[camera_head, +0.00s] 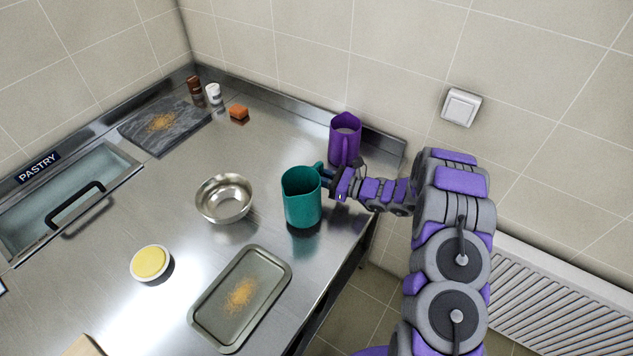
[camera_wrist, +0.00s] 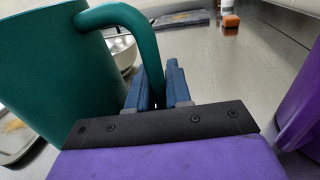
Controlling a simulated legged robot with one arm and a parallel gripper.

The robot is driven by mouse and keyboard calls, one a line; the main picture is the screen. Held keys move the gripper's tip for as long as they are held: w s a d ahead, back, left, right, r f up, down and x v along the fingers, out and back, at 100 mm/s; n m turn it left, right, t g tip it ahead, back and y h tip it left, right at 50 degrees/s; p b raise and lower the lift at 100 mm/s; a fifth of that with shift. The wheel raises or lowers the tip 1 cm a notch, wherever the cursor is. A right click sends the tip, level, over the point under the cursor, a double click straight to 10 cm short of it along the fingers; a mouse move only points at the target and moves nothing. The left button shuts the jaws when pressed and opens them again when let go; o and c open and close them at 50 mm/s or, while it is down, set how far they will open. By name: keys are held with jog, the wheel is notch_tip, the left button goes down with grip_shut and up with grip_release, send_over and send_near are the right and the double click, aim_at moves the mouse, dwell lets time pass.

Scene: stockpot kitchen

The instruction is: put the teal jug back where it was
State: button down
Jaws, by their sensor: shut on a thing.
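The teal jug (camera_head: 301,200) is upright at the right part of the steel counter, between the metal bowl and my arm. I cannot tell whether its base touches the counter. My gripper (camera_head: 329,179) comes from the right and is shut on the jug's handle. In the wrist view the jug's body (camera_wrist: 60,80) fills the left side, and its handle (camera_wrist: 145,45) curves down between the blue fingers of my gripper (camera_wrist: 158,88). The lower end of the handle is hidden behind the fingers.
A purple jug (camera_head: 344,140) stands close behind my gripper. A metal bowl (camera_head: 224,198) is left of the teal jug, and a tray (camera_head: 212,311) with brown powder lies in front. The counter's right edge is near. Bare counter (camera_head: 262,150) lies behind the bowl.

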notch_tip(320, 180, down, 3)
jog(key=shift+r, duration=0.15)
jog(key=c, duration=1.1)
grip_release()
jog(key=shift+o, duration=0.2)
